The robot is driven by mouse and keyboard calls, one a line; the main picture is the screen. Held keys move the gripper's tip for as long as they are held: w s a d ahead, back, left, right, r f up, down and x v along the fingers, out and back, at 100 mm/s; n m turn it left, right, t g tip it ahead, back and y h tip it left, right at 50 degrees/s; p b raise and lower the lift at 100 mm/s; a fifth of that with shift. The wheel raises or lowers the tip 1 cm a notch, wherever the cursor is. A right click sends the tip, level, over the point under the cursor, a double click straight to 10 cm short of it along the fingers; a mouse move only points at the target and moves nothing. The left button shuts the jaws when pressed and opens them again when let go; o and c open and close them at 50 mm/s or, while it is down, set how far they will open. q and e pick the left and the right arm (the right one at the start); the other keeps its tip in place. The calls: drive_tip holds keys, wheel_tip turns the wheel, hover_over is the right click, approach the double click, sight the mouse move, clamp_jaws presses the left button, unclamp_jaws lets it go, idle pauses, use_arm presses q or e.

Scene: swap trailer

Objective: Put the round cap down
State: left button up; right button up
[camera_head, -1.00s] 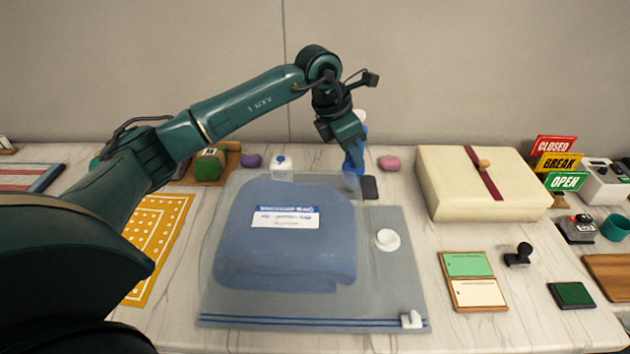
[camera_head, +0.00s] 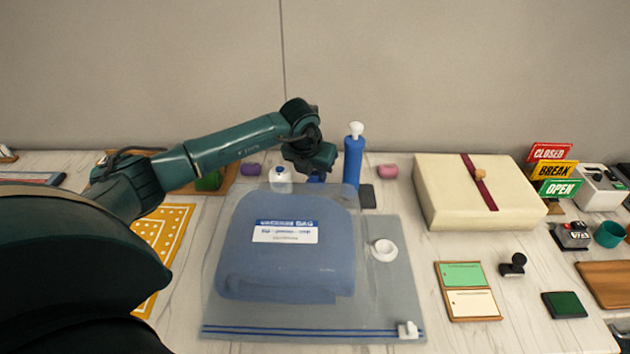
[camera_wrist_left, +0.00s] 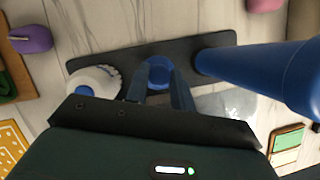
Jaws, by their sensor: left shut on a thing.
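My left gripper (camera_head: 314,170) is above the back of the table, left of the blue pump (camera_head: 353,158). In the left wrist view its two fingers (camera_wrist_left: 159,82) are closed on a round blue cap (camera_wrist_left: 158,70). The cap is over the dark strip-shaped tray (camera_wrist_left: 140,54); I cannot tell whether it touches it. A bit of blue (camera_head: 316,179) shows under the gripper in the head view. A white round piece with a blue spot (camera_wrist_left: 94,82) sits at the tray's left end. It also shows in the head view (camera_head: 281,178). My right gripper is out of view.
A clear bag (camera_head: 215,318) with a folded blue cloth (camera_head: 290,270) lies in front, with a white round valve (camera_head: 384,250) at its right. A cream box (camera_head: 440,190) stands right, near a pink lump (camera_head: 388,171). The tall pump stands close to the gripper.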

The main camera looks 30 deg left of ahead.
sight(314, 179)
use_arm(q)
wheel_tip(314, 179, down, 4)
drive_tip(key=shift+r, duration=0.25)
drive_tip(key=shift+f, duration=0.2)
drive_tip(key=o, duration=1)
drive_tip(key=shift+r, duration=0.1)
drive_tip(key=shift+c, duration=0.2)
